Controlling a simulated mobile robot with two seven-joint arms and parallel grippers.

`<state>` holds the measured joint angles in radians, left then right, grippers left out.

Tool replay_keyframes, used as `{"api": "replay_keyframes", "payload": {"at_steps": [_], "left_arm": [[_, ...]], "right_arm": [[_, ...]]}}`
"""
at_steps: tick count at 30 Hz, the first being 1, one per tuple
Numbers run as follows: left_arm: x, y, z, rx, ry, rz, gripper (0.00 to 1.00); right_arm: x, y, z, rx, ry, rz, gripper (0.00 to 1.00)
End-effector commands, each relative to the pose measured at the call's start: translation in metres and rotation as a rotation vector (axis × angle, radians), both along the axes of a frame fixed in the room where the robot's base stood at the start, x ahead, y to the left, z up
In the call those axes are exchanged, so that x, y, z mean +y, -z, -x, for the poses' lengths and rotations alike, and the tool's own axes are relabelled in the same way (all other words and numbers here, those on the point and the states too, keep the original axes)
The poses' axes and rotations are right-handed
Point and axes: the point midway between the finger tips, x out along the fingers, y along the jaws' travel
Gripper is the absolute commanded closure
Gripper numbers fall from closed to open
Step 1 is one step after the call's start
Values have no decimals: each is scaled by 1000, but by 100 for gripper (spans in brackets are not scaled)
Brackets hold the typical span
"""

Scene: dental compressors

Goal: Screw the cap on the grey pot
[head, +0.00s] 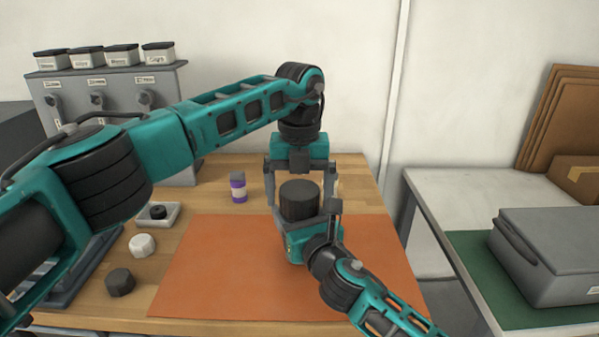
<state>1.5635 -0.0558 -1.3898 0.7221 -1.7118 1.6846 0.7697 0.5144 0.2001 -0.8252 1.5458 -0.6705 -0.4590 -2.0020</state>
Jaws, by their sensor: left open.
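A dark grey, ribbed cylinder with a flat top (299,201) stands upright near the back edge of the orange mat. I take it for the grey pot with its cap, but cannot make out a seam between them. My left gripper (301,180) points down from above, open, with its fingers on either side of the cylinder's top and gaps showing. My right gripper (306,220) reaches in from the front, low at the cylinder. It hides the cylinder's lower part, and its grip cannot be made out.
On the wooden table at left are a white faceted piece (142,245), a dark faceted piece (120,282) and a small tray (172,214) with a black round part. A purple-and-white bottle (238,188) stands behind the orange mat (215,270). A grey case (550,258) sits at right.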

Motion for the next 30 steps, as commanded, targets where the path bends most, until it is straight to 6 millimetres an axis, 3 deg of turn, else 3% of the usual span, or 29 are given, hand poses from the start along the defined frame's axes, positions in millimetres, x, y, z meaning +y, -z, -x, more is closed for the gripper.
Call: {"api": "replay_keyframes", "payload": {"at_steps": [12, 30], "left_arm": [[0, 9, 0, -1, 0, -1, 3], [0, 9, 0, -1, 0, 0, 60]], "right_arm": [[0, 1, 0, 2, -1, 1, 100], [0, 1, 0, 2, -1, 1, 100]]}}
